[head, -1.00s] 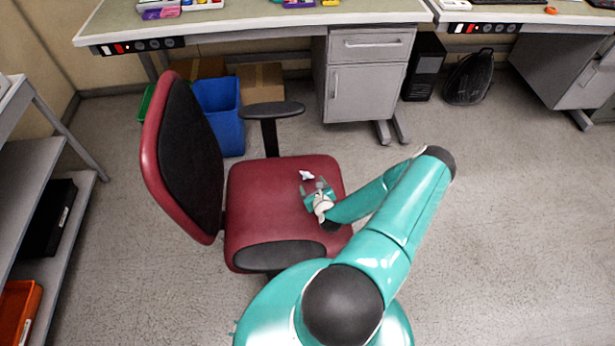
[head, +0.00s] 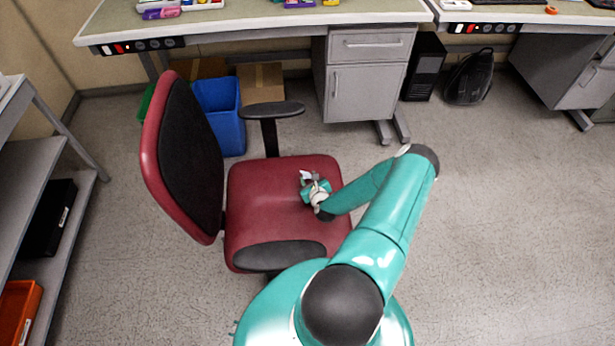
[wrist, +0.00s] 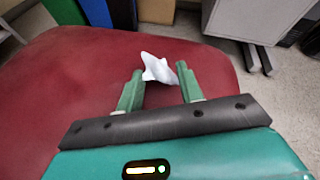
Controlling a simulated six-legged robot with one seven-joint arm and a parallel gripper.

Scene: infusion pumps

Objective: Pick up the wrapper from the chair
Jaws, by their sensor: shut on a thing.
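The wrapper (wrist: 157,68) is a small crumpled white piece on the red seat of the chair (head: 262,207). In the wrist view it sits between the fingertips of my gripper (wrist: 161,76), which is shut on it. In the head view, a bit of the wrapper (head: 307,175) shows just beyond my gripper (head: 313,182), low over the right part of the seat. My gripper hides part of the wrapper there. I cannot tell whether the wrapper still touches the seat.
The chair's backrest (head: 190,155) is on the left, with black armrests (head: 272,110) on the far and near sides. A blue bin (head: 222,115) and a grey cabinet (head: 368,80) stand behind the chair. The floor on the right is clear.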

